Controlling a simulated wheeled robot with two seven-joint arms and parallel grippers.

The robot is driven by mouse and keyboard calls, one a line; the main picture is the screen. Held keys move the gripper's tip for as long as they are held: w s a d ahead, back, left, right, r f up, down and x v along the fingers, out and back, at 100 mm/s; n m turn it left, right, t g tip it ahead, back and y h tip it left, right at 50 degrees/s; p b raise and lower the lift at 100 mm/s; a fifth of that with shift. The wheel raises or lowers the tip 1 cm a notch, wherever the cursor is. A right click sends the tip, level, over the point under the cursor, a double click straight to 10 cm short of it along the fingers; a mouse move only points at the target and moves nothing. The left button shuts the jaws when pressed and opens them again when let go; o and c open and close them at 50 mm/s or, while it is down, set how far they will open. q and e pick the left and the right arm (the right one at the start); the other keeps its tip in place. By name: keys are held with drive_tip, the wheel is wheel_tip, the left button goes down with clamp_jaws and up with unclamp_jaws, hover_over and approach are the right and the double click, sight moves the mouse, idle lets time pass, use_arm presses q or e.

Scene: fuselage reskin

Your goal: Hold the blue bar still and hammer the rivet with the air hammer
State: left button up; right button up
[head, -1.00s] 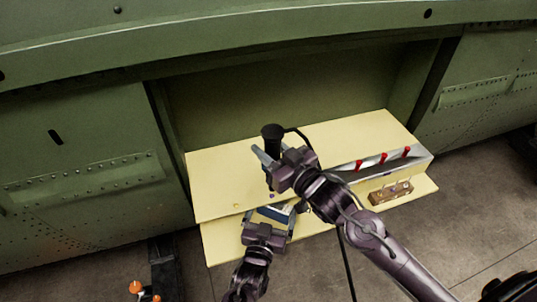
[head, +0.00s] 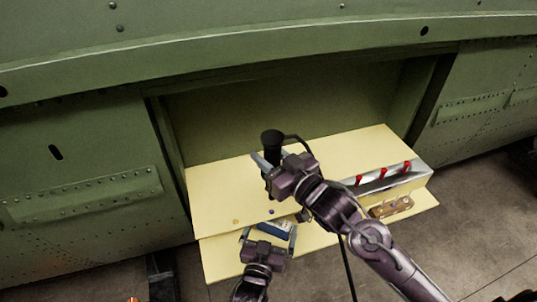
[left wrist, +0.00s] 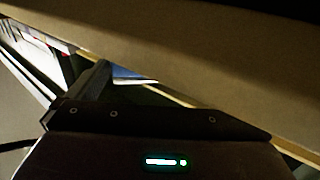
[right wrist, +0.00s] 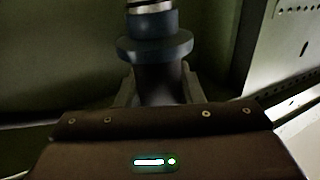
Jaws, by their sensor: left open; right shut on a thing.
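The air hammer (head: 272,140), black with a hose, stands roughly upright above the cream panel (head: 215,190). The blue bar (head: 275,229) is below the panel's front edge. My left gripper (head: 268,236) is open, with its fingers to either side of the bar; I cannot tell whether they touch it. A blue patch also shows in the left wrist view (left wrist: 133,76). A small purple dot (head: 271,211) near the panel's front edge may be the rivet.
A metal rack (head: 395,176) with red-topped pegs stands at the panel's right, with a brown block (head: 392,207) in front. The green fuselage (head: 75,170) frames the opening. A lower cream ledge (head: 222,262) juts out below. The panel's left part is clear.

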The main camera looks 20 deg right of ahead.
use_arm(q)
drive_tip(key=v, duration=1.1)
drive_tip(key=shift+s, duration=0.3)
drive_tip(key=shift+a, duration=0.1)
